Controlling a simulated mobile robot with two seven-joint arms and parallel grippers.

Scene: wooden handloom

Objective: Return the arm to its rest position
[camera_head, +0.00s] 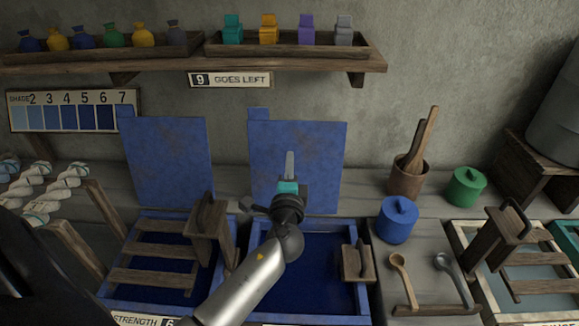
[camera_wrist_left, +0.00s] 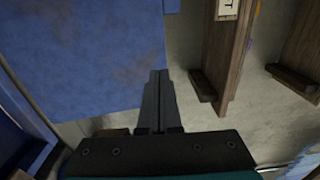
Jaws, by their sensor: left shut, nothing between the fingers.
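My left arm reaches up from the bottom of the head view. Its gripper (camera_head: 289,165) points up, away from me, over the middle blue vat (camera_head: 368,300), in front of the upright blue panel (camera_head: 325,150) behind that vat. The fingers are shut with nothing between them. In the left wrist view the closed fingers (camera_wrist_left: 158,90) stand in front of a large blue panel (camera_wrist_left: 85,50) on the left and the grey wall on the right. No object is held. My right gripper does not show.
A wooden shelf (camera_head: 190,64) with pouches and small coloured packets runs above. A wooden rack (camera_head: 150,252) sits over the left vat. Twisted skeins (camera_head: 60,182) hang at far left.

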